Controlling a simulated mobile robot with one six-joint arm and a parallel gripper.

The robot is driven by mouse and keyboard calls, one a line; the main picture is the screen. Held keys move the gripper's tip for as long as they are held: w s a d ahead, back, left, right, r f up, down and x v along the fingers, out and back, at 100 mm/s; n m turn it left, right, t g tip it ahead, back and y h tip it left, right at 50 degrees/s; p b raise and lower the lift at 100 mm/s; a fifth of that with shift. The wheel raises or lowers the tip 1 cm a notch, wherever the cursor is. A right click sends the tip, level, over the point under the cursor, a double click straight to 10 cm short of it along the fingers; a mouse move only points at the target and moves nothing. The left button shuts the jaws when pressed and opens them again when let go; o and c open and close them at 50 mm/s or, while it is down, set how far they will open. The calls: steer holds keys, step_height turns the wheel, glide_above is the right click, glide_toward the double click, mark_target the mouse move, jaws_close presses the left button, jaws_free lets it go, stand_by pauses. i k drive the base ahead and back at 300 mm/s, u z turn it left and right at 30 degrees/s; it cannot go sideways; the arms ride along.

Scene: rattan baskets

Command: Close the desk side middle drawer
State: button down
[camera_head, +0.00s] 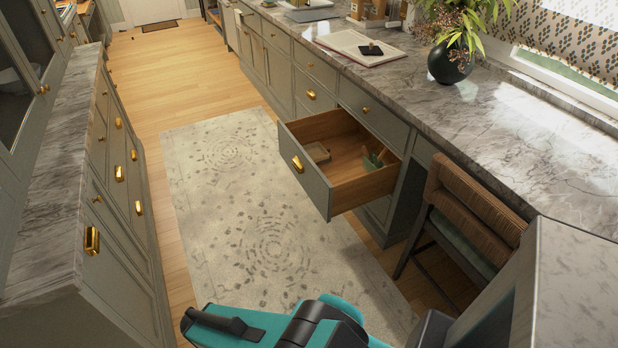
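The desk side middle drawer (310,185) is pulled far out from the cabinet run on the right. Its grey-green front faces left and bears a brass handle (298,164). Inside lie a small tan tray-like item (317,152) and a small green item (374,160). A closed drawer (372,112) sits above it, and part of another front shows below it. Teal and black parts of my arm show at the bottom edge, well apart from the drawer. My gripper's fingers cannot be seen.
A wicker-backed chair (462,228) stands right of the drawer under the marble counter (480,115). A patterned rug (262,232) covers the clear floor in front. A grey cabinet island (75,180) bounds the left. A dark vase (450,64) stands on the counter.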

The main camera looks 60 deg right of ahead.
mark_target(341, 184)
steer(key=z, duration=0.1)
steer(key=i, duration=0.9)
steer(key=u, duration=0.05)
